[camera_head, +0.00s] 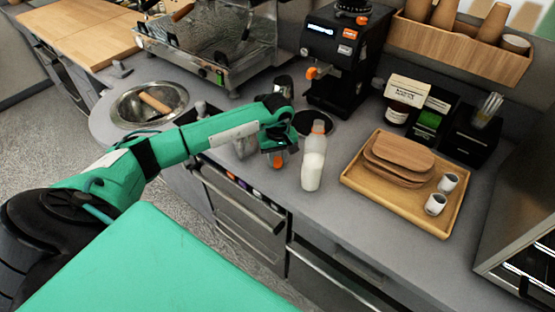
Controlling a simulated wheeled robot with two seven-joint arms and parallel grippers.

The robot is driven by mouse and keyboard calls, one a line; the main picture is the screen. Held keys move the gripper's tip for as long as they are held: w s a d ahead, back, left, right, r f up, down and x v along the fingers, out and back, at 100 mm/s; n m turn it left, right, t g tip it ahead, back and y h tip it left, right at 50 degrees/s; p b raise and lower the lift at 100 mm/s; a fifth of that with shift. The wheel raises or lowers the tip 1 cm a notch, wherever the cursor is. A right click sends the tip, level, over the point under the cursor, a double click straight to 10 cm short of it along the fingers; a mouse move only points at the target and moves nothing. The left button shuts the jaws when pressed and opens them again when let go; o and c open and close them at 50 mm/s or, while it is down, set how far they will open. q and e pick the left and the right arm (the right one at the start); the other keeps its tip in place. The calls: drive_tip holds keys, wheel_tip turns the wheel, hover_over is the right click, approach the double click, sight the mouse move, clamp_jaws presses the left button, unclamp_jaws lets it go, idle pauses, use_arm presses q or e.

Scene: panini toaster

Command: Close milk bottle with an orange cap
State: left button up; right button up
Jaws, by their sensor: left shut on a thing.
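The milk bottle (313,168) stands upright on the grey counter near its front edge. It is clear with white milk in its lower part, and its neck shows a faint orange-pink tint; I cannot tell whether this is a cap. My left gripper (277,152) is just left of the bottle, apart from it, pointing down. It is shut on a small orange thing, which looks like the orange cap (278,161), partly hidden by the fingers. My right gripper is not in view.
A wooden tray (447,222) with stacked boards and two small cups lies right of the bottle. A black coffee machine (340,65) stands behind. A round metal sink (125,110) is at left. Counter in front of the tray is clear.

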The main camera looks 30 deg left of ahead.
sight(278, 161)
use_arm(q)
wheel_tip(278, 161, up, 20)
drive_tip(key=b, duration=0.5)
drive_tip(key=shift+f, duration=0.1)
